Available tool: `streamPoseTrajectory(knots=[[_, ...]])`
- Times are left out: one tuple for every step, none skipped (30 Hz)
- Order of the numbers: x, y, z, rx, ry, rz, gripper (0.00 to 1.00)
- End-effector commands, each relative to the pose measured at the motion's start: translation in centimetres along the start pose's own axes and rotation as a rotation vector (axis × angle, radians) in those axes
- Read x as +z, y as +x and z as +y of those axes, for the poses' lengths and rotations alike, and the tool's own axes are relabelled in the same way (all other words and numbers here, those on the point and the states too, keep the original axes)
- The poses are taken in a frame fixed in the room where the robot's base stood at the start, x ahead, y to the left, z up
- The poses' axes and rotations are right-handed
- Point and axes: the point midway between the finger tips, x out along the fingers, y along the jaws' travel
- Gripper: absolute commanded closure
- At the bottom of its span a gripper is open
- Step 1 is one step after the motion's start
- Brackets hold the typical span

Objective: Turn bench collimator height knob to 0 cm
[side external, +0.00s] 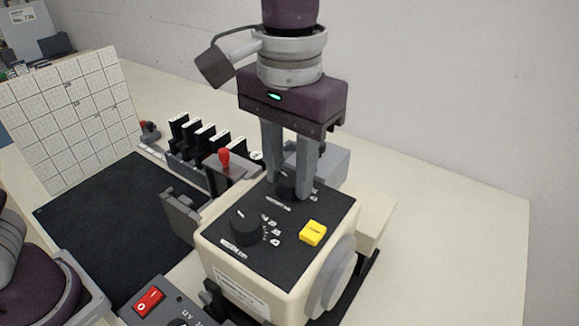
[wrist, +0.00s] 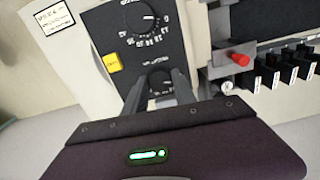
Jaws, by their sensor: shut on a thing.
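The bench collimator is a cream box (side external: 228,259) with a black top panel, seen in the side view and in the wrist view (wrist: 85,80). A dark knob (side external: 285,187) stands at the rear of the panel; it also shows in the wrist view (wrist: 161,80). My gripper (side external: 291,191) points down from above and is shut on this rear knob, one finger on each side; the fingers (wrist: 160,88) partly hide it. A second black knob (side external: 244,230) with a white pointer and a ring of marks sits nearer the front (wrist: 147,20). The panel lettering is too small to read.
A yellow button (side external: 313,232) is beside the knobs. A red-topped lever (side external: 224,158) and a row of black holders (side external: 205,138) stand left of the box. A red switch (side external: 149,301) is in front, a gridded board (side external: 72,115) at left. The bench at right is clear.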

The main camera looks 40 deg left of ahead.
Motion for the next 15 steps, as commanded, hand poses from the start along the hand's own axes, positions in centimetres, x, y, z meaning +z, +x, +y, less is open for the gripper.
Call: streamPoseTrajectory(knots=[[-0.05,-0.15,0.04,0.003,-0.005,0.004,1.0],[-0.05,-0.15,0.04,0.003,-0.006,0.004,1.0],[-0.05,-0.15,0.04,0.003,-0.006,0.004,1.0],[-0.05,-0.15,0.04,0.003,-0.007,0.004,1.0],[-0.05,-0.15,0.04,0.003,-0.007,0.004,1.0],[-0.05,-0.15,0.04,0.003,-0.007,0.004,1.0],[-0.05,-0.15,0.04,0.004,-0.007,0.004,1.0],[-0.05,-0.15,0.04,0.004,-0.007,0.004,1.0],[-0.05,-0.15,0.04,0.004,-0.007,0.004,1.0],[-0.05,-0.15,0.04,0.004,-0.006,0.004,1.0],[-0.05,-0.16,0.04,0.004,-0.006,0.004,1.0],[-0.05,-0.16,0.04,0.004,-0.006,0.004,0.62],[-0.05,-0.15,0.04,0.004,-0.006,0.003,0.56],[-0.05,-0.14,0.03,0.003,-0.006,0.003,0.5],[-0.04,-0.12,0.03,0.003,-0.006,0.003,0.46]])
